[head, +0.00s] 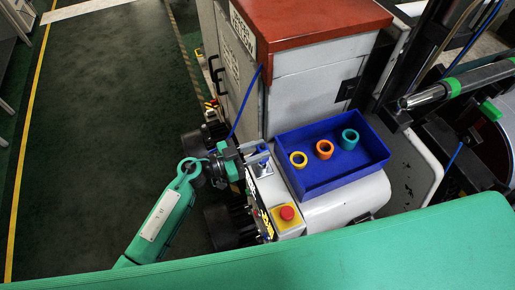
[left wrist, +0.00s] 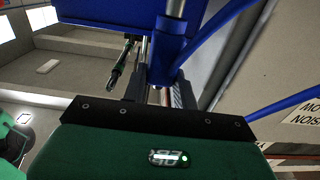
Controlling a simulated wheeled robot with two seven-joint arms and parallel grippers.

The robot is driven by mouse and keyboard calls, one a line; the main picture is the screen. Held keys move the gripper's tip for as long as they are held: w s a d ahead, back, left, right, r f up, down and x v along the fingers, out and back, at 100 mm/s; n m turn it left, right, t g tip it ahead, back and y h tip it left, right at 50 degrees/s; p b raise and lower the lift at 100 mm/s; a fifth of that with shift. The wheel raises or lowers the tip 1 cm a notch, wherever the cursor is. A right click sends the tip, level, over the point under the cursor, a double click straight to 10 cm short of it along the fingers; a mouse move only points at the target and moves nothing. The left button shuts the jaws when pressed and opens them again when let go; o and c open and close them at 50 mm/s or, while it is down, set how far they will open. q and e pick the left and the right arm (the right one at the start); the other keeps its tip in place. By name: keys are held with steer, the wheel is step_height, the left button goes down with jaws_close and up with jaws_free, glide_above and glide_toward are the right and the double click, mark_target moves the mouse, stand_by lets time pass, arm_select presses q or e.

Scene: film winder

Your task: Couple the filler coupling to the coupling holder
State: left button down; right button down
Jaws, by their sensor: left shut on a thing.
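My left gripper (head: 256,152) reaches in from the left, just above the left end of the white machine housing. It is shut on the filler coupling (head: 263,149), a small blue piece mostly hidden by the fingers. In the left wrist view a blue body (left wrist: 166,52) with a silver stem shows by the finger ends. A small pale plate with a blue part (head: 263,168), seemingly the coupling holder, sits just below the fingers. I cannot tell whether coupling and holder touch. My right gripper is out of view.
A blue tray (head: 326,188) with yellow, orange and teal rings stands to the right. A red emergency button (head: 287,213) on a yellow box is nearer me. A blue hose (head: 245,103) hangs along the cabinet (head: 305,75). Open floor (head: 110,130) lies left.

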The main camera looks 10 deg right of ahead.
arm_select(q)
steer(key=shift+f, duration=0.45)
steer(key=shift+f+b, duration=0.5)
steer(key=shift+f, duration=0.45)
steer(key=c, duration=1)
jaws_free()
steer(key=shift+a, duration=0.1)
steer(key=shift+a+f, duration=0.1)
steer(key=shift+a, duration=0.15)
steer(key=s+a+b, duration=0.1)
steer(key=a, duration=0.3)
steer(key=a+b, duration=0.2)
steer(key=a, duration=0.2)
steer(key=s+a+b, duration=0.1)
steer(key=a+b, duration=0.1)
steer(key=a, duration=0.3)
steer(key=shift+s, duration=0.35)
